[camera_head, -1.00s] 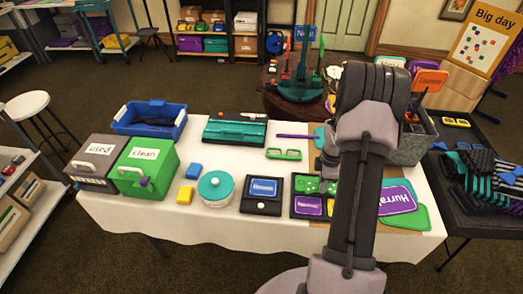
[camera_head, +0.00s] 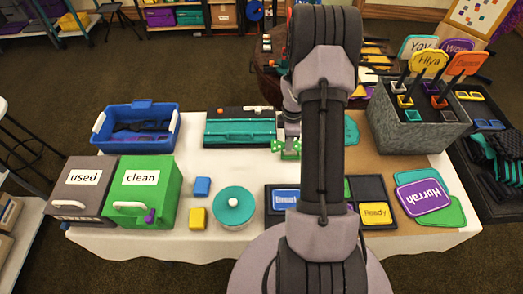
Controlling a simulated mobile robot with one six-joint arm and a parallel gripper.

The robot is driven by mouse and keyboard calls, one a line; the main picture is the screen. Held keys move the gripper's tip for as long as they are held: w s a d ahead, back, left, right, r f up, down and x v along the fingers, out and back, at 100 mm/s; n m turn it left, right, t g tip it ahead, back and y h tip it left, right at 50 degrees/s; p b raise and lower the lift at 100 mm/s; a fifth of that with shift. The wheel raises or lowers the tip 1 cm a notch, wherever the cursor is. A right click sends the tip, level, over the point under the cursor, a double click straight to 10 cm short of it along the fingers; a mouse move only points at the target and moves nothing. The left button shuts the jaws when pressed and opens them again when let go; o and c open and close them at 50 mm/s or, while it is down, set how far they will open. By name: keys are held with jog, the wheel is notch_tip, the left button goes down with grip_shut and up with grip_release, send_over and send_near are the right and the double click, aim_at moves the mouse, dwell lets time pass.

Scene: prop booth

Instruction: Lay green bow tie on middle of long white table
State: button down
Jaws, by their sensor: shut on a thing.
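The long white table (camera_head: 225,166) stands in front of me, covered with a white cloth. The green bow tie (camera_head: 278,146), with pale spots, is at my gripper (camera_head: 290,143), over the middle part of the table. My gripper is shut on it, though my own arm hides much of the fingers and the tie's right side. Whether the tie touches the cloth I cannot tell. A bit of lighter green shows just below it.
A teal case (camera_head: 240,132) lies behind and left of the tie. A round teal-lidded tub (camera_head: 234,203) and a dark tray (camera_head: 276,214) are nearer. Green (camera_head: 149,184) and grey (camera_head: 87,188) boxes and a blue bin (camera_head: 165,130) fill the left. A grey sign holder (camera_head: 385,125) stands right.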

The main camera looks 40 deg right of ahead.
jog(key=b, duration=0.3)
send_over(257, 157)
jog(key=shift+f, duration=0.7)
notch_tip(257, 157, down, 4)
jog(key=shift+w+r+b, duration=0.1)
jog(key=shift+r+b, duration=0.05)
jog(key=shift+b, duration=0.9)
jog(key=shift+r, duration=0.2)
jog(key=shift+f, duration=0.1)
jog(key=c, duration=1.2)
grip_release()
jog(key=shift+c, duration=0.2)
